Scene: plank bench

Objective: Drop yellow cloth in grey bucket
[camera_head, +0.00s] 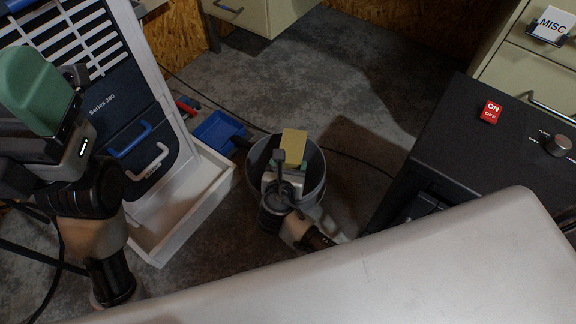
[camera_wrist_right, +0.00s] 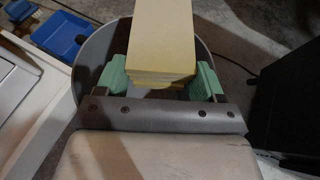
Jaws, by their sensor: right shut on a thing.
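The yellow cloth (camera_head: 294,143) is a folded, flat-sided stack. My right gripper (camera_head: 288,162) is shut on it and holds it over the grey bucket (camera_head: 318,178), which stands on the floor. In the right wrist view the cloth (camera_wrist_right: 164,40) sits between the two green fingers of the gripper (camera_wrist_right: 162,78), with the bucket rim (camera_wrist_right: 92,55) around and behind it. The bucket's inside is mostly hidden by the cloth and gripper. My left arm is at the left of the head view; its fingertips cannot be made out.
A white open tray (camera_head: 190,215) and a slatted "Series 300" unit (camera_head: 105,105) stand left of the bucket. A blue bin (camera_head: 217,132) lies behind it. A black machine (camera_head: 465,135) with a red ON/OFF switch is at right. A dark cable crosses the floor near the bucket.

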